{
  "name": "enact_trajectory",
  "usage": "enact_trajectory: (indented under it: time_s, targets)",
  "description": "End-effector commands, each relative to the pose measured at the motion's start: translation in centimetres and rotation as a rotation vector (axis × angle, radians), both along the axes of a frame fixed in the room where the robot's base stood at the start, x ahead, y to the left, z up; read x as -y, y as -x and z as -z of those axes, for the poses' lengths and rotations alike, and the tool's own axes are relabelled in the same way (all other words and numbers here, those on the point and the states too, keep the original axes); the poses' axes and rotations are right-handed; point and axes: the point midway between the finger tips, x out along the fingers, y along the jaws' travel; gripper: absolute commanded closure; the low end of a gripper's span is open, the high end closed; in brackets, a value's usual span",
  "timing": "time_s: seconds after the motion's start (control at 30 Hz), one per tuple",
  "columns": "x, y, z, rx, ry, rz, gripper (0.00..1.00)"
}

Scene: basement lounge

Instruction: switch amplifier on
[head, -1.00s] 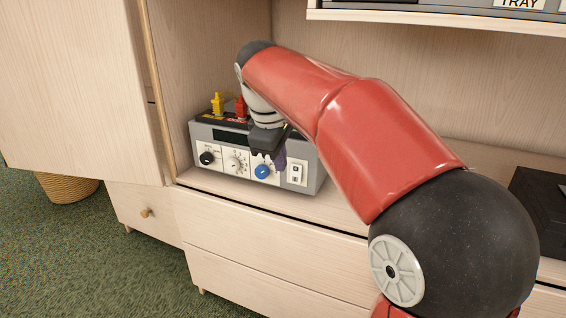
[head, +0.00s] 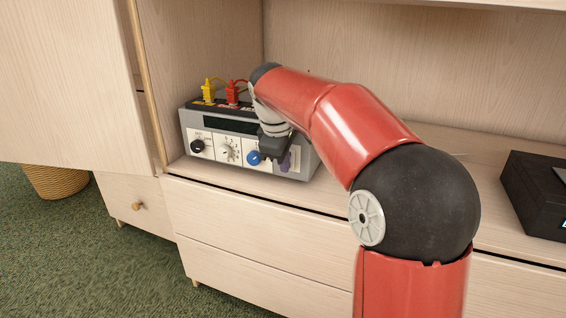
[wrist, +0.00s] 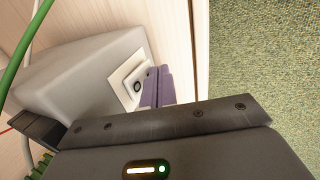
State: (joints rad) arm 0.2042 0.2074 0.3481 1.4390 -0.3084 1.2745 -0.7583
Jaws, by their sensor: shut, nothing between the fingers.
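The amplifier (head: 190,120) is a grey box on the cabinet shelf, with a dark display, a black knob (head: 197,146), a white dial (head: 229,149) and a blue knob (head: 254,158) on its front. Its grey side fills the left of the wrist view (wrist: 75,75). A white switch plate with a rocker (wrist: 136,86) marked with a dark ring shows in the wrist view. My gripper (head: 288,160) is at the right end of the front and mostly hides that plate in the head view. Its purple fingers (wrist: 158,86) are shut and empty, close beside the rocker; contact cannot be told.
Yellow (head: 208,91) and red (head: 232,93) plugs with cables stand on the amplifier's top. An open cabinet door (head: 65,80) is at the left. A black box (head: 535,190) stands on the shelf at the right. A green cable (wrist: 22,50) crosses the wrist view's left.

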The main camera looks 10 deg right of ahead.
Motion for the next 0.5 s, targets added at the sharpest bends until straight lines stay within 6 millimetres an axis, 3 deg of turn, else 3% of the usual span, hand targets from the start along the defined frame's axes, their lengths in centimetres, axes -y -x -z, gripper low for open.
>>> enact_trajectory:
  time_s: [0.5]
  targets:
    - [0.5, -0.6, 0.5, 0.051, 0.038, 0.001, 1.0]
